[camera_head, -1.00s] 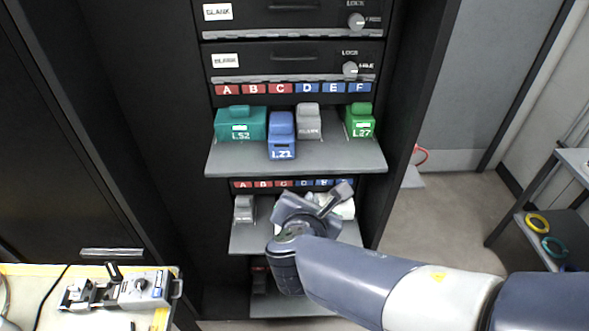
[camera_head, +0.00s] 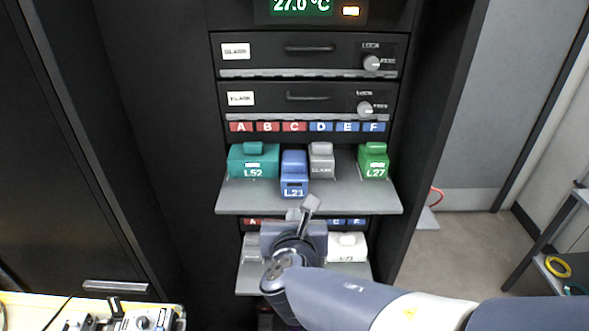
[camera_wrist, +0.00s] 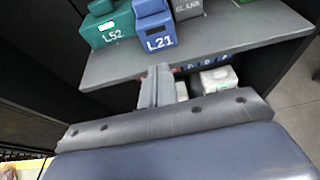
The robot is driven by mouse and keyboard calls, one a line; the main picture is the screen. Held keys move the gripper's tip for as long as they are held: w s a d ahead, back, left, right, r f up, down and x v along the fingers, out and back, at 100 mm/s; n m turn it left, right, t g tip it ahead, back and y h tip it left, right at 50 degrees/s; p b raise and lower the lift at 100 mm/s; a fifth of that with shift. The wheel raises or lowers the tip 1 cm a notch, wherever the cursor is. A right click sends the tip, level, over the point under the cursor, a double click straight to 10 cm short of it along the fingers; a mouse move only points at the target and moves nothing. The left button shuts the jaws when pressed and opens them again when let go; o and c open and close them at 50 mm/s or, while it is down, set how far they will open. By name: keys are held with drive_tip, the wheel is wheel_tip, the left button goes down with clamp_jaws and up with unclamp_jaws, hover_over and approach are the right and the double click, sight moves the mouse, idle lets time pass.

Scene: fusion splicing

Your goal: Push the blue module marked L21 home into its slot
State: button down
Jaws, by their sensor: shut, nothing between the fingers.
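The blue module marked L21 (camera_head: 294,175) sits on the upper grey shelf (camera_head: 250,203), nearer the shelf's front edge than its neighbours. It also shows in the wrist view (camera_wrist: 155,28), upright with its label facing out. My gripper (camera_head: 310,204) is below and in front of that shelf, just right of L21 in the head view. Its fingers are shut with nothing between them. In the wrist view the closed fingers (camera_wrist: 158,82) point up toward the shelf's front edge, below L21 and apart from it. The slot behind the module is hidden.
A teal module L52 (camera_head: 254,161) stands left of L21; a grey module (camera_head: 321,160) and a green module L27 (camera_head: 373,161) stand right. A lower shelf holds a white module (camera_head: 347,247). Dark cabinet walls flank both sides. A workbench (camera_head: 25,300) is at lower left.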

sight(294, 177)
drive_tip(key=shift+w+r+b+x, duration=0.2)
drive_tip(key=shift+r+b+x, duration=0.45)
drive_tip(key=shift+x, duration=2)
drive_tip(key=shift+w+r+b+x, duration=0.25)
drive_tip(key=shift+r+b+x, duration=0.35)
drive_tip(key=shift+x, duration=2.1)
drive_tip(key=shift+w+r+b+x, duration=0.2)
drive_tip(key=shift+r+b+x, duration=0.4)
drive_tip(key=shift+x, duration=2.05)
drive_tip(key=shift+s, duration=4.1)
drive_tip(key=shift+w, duration=0.1)
drive_tip(key=w, duration=0.8)
drive_tip(key=shift+d, duration=0.1)
drive_tip(key=shift+s, duration=0.6)
